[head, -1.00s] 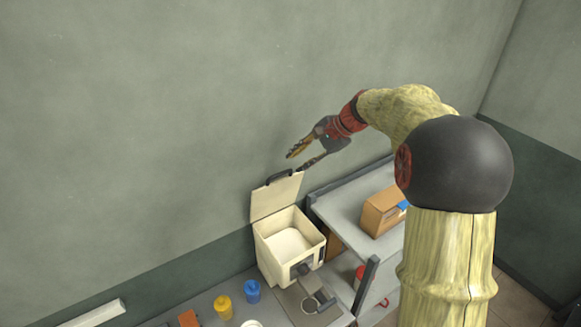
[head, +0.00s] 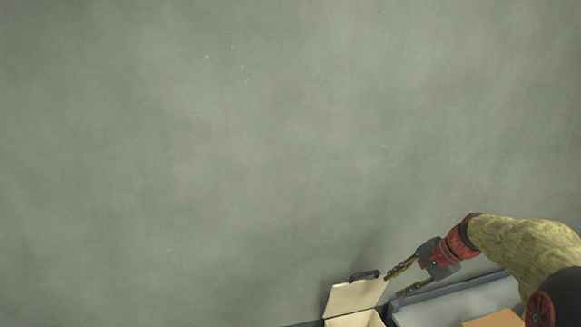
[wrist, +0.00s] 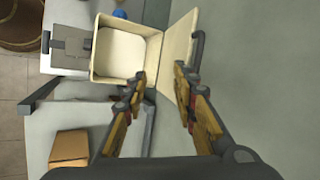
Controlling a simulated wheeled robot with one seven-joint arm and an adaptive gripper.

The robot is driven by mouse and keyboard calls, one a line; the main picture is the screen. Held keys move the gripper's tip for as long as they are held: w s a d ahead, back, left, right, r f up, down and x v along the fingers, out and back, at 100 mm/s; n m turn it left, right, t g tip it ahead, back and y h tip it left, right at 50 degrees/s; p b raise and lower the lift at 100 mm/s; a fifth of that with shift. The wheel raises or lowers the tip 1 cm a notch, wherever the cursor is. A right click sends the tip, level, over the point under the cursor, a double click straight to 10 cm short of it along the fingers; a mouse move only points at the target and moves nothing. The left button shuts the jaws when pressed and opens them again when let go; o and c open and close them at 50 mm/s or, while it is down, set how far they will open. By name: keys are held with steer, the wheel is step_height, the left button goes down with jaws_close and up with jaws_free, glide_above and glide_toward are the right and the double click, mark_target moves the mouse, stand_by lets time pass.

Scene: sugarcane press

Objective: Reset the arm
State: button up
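My gripper (head: 394,283) is in the lower right of the head view, just right of the raised lid of a cream box-shaped machine (head: 352,320). Its two fingers are spread apart with nothing between them. The wrist view also shows my gripper (wrist: 160,82) open, its fingers pointing toward the machine (wrist: 98,50). The machine's lid (wrist: 180,45) stands open with a dark handle along its edge, and its inside looks empty. In the head view most of the machine is cut off by the bottom edge.
A cardboard box (wrist: 70,148) sits on a grey shelf (wrist: 40,125) beside the machine. A blue cup (wrist: 119,14) shows partly behind the machine. A brown round basket or pot (wrist: 20,22) stands on the tiled floor. The wall (head: 220,150) is bare.

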steer(key=s+a+f+n+h+b, duration=0.1)
steer(key=s+a+f+n+b, duration=0.3)
steer(key=s+f+b, duration=0.3)
steer(key=s+a+f+n+t+h+b, duration=0.1)
steer(key=s+a+f+n+h+b, duration=0.1)
steer(key=s+a+f+n+b, duration=0.2)
steer(key=s+a+f+n+h+b, duration=0.2)
steer(key=s+a+f+n+b, duration=0.2)
steer(key=s+f+b, duration=0.6)
steer(key=s+a+b, duration=0.1)
steer(key=s+b, duration=0.5)
steer(key=s, duration=0.5)
steer(key=shift+a+f, duration=0.25)
steer(key=shift+f, duration=0.1)
